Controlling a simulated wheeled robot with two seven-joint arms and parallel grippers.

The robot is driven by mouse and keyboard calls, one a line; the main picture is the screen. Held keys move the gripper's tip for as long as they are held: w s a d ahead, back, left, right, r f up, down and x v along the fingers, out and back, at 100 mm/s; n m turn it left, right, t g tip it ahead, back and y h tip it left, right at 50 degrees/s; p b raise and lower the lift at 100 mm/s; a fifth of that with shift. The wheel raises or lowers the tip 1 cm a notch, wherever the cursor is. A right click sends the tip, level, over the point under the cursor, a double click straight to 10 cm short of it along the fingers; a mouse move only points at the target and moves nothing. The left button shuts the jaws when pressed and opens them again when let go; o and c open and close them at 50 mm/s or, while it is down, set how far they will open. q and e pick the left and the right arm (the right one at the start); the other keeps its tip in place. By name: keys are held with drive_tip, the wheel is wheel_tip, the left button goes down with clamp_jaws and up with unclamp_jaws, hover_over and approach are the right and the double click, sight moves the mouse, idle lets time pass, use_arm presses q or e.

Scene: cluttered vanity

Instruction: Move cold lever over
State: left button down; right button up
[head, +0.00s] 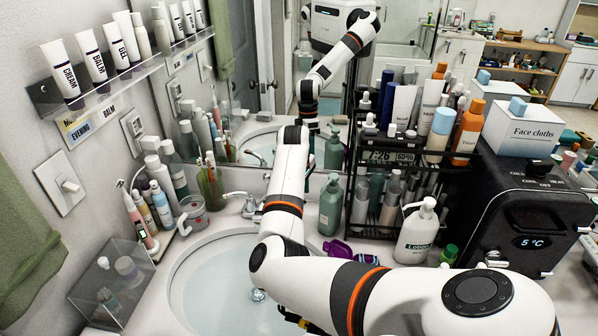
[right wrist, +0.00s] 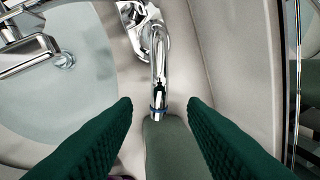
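In the right wrist view a chrome cold lever (right wrist: 160,75) with a blue ring near its end points down the picture from its base. My right gripper (right wrist: 160,102) is open, with one dark green finger on each side of the lever's end. A gap shows on both sides in this view, so I see no contact. In the head view my own right arm hides this lever and the gripper. The chrome spout (right wrist: 28,52) lies over the basin at upper left. Another chrome lever (head: 240,204) stands left of the arm in the head view. My left gripper is not in view.
A green pump bottle (head: 331,207) stands just right of my arm. A grey-green surface (right wrist: 172,150) shows below the lever's end. A black rack (head: 352,210) and a white lotion bottle (head: 416,235) stand further right. The sink basin (head: 215,285) is left of the arm.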

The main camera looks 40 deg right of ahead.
wheel_tip(320, 180, up, 10)
drive_tip(key=a+b, duration=0.1)
drive_tip(key=shift+s+a+f+b, duration=0.15)
drive_tip(key=shift+s+a+b, duration=0.15)
drive_tip(key=shift+a, duration=0.1)
